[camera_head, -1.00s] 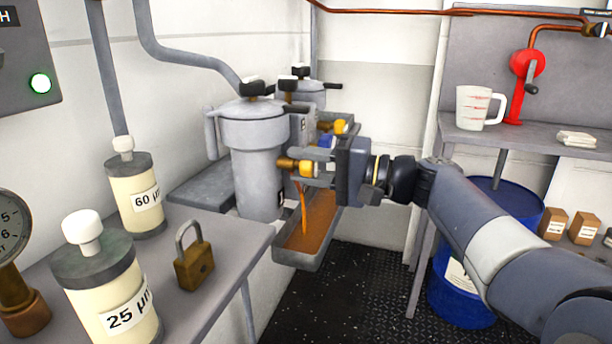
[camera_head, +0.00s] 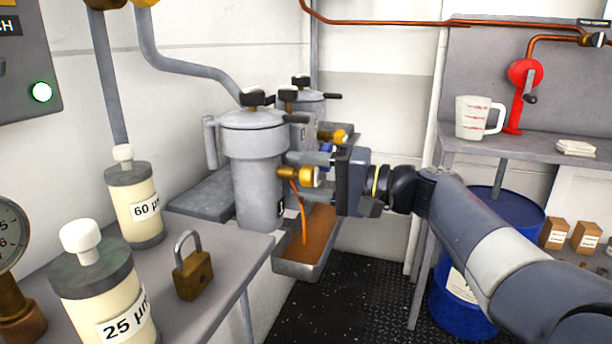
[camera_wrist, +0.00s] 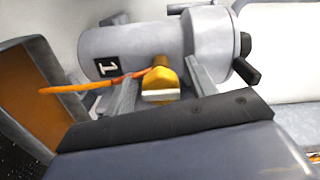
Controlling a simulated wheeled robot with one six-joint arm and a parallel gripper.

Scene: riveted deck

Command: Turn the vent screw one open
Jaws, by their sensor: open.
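The grey filter housing (camera_head: 255,175), marked "1" in the wrist view (camera_wrist: 130,47), stands upright on the left wall. A black knob (camera_head: 257,98) sits on its lid; no label tells whether this is vent screw one. A brass drain fitting with a yellow knob (camera_head: 308,177) sticks out from its lower side, and an orange stream (camera_head: 302,210) runs down from it. My gripper (camera_wrist: 163,90) is open, its fingers on either side of the yellow knob. The knob shows between them in the wrist view (camera_wrist: 160,82); contact cannot be told.
An orange-filled drip tray (camera_head: 300,268) lies below the housing. A second housing (camera_head: 310,102) with a black knob stands behind. A bench at the front left holds a padlock (camera_head: 193,272) and two filter elements (camera_head: 135,205).

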